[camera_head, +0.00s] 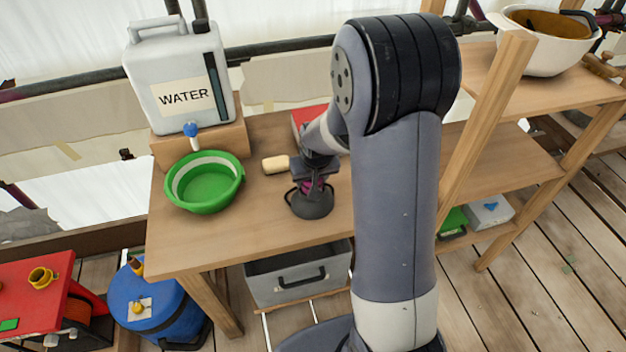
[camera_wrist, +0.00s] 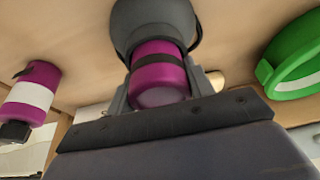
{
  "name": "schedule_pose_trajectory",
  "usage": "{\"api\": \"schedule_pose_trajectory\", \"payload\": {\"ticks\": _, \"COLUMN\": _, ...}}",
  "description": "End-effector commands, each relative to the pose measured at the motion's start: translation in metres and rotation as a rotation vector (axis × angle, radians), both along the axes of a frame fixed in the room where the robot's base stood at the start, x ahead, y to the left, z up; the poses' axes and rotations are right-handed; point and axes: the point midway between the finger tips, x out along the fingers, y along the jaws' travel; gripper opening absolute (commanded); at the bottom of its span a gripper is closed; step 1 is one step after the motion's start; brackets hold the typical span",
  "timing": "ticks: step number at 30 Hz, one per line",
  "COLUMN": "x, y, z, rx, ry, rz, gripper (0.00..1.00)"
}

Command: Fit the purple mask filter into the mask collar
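The purple mask filter (camera_wrist: 160,78), a short cylinder with a dark band, sits between the two fingers of my gripper (camera_wrist: 158,92), which look closed on its sides. In the wrist view its far end meets the dark grey mask (camera_wrist: 158,20) and its rim overlaps the collar area. I cannot tell how deep it sits. In the head view the mask (camera_head: 309,204) rests on the wooden table, with my gripper (camera_head: 315,172) directly above it. A little purple of the filter (camera_head: 313,184) shows between them; the collar itself is mostly hidden.
Another purple canister with a white band (camera_wrist: 30,98) stands on the table to the left in the wrist view. The table's front left (camera_head: 215,240) is clear.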

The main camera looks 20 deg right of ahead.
Motion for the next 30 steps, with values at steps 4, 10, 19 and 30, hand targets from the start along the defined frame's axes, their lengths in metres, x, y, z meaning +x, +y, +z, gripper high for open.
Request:
{"api": "schedule_pose_trajectory", "payload": {"ticks": 4, "x": -0.016, "y": -0.001, "z": -0.026, "rx": -0.004, "ry": 0.060, "rz": 0.004, "gripper": 0.68}}
{"api": "schedule_pose_trajectory", "payload": {"ticks": 10, "x": -0.017, "y": -0.001, "z": -0.009, "rx": -0.004, "ry": 0.057, "rz": 0.005, "gripper": 0.68}}
{"api": "schedule_pose_trajectory", "payload": {"ticks": 19, "x": -0.030, "y": -0.001, "z": 0.045, "rx": -0.003, "ry": 0.049, "rz": 0.002, "gripper": 0.71}}
{"api": "schedule_pose_trajectory", "payload": {"ticks": 30, "x": -0.043, "y": 0.000, "z": 0.100, "rx": -0.002, "ry": 0.045, "rz": 0.002, "gripper": 0.71}}
